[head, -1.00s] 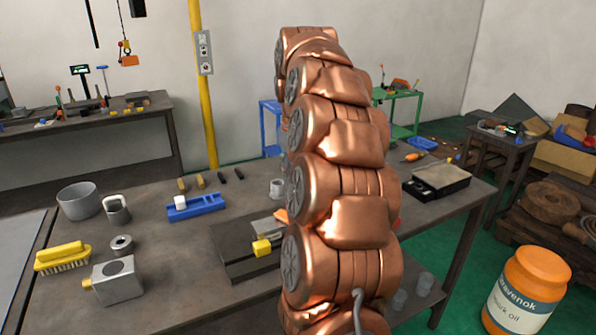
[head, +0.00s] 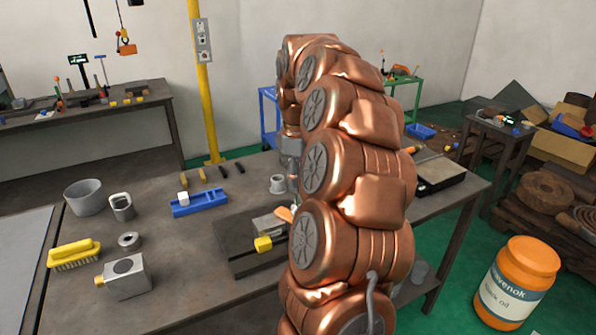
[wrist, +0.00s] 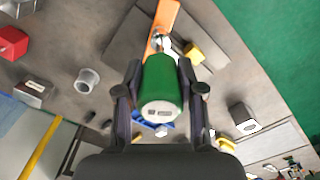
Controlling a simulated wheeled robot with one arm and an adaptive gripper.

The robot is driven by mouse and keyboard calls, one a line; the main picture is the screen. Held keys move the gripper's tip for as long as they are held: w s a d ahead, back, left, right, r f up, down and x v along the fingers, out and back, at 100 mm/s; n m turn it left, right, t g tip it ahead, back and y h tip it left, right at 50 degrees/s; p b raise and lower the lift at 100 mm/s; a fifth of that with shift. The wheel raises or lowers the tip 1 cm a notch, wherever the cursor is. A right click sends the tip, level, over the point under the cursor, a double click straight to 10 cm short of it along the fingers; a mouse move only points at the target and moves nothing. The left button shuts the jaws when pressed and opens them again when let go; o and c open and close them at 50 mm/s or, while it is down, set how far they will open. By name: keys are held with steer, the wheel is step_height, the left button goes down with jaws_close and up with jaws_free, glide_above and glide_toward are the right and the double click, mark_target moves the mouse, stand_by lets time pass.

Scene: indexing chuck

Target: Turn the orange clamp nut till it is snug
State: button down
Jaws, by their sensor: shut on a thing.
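My gripper (wrist: 160,75) is shut on a green cylindrical handle with a pale end face (wrist: 161,108), seen nearly end-on in the wrist view. A bright metal part shows just beyond the handle; whether it belongs to it I cannot tell. The orange part (wrist: 165,22), which looks like the clamp nut, lies beyond the handle; in the head view it is a small orange shape (head: 284,213) beside the dark fixture plate (head: 236,248). A yellow block (head: 263,244) sits at the fixture's near side. Contact between handle and orange part is unclear. My arm hides much of the fixture.
On the bench's left are a brush (head: 75,254), a metal block (head: 124,276), a ring (head: 129,241) and grey cups (head: 84,198). A blue tray (head: 200,203) and a small grey cup (head: 277,184) stand behind the fixture. The bench's front middle is clear.

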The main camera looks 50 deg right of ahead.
steer(key=shift+r+n+p, duration=0.1)
steer(key=shift+n+p, duration=0.3)
steer(key=shift+n, duration=0.5)
steer(key=shift+r+n+p, duration=0.15)
steer(key=shift+n+p, duration=0.55)
steer(key=shift+p, duration=0.05)
steer(key=shift+n+p, duration=0.5)
steer(key=shift+n, duration=0.5)
steer(key=shift+w+d+n+p, duration=0.1)
steer(key=shift+n+p, duration=1.3)
steer(key=shift+n, duration=0.4)
steer(key=shift+n+p, duration=1.05)
steer(key=shift+n, duration=0.15)
steer(key=shift+f+n, duration=0.2)
steer(key=shift+n, duration=0.2)
steer(key=shift+f+b, duration=0.45)
steer(key=shift+f, duration=0.3)
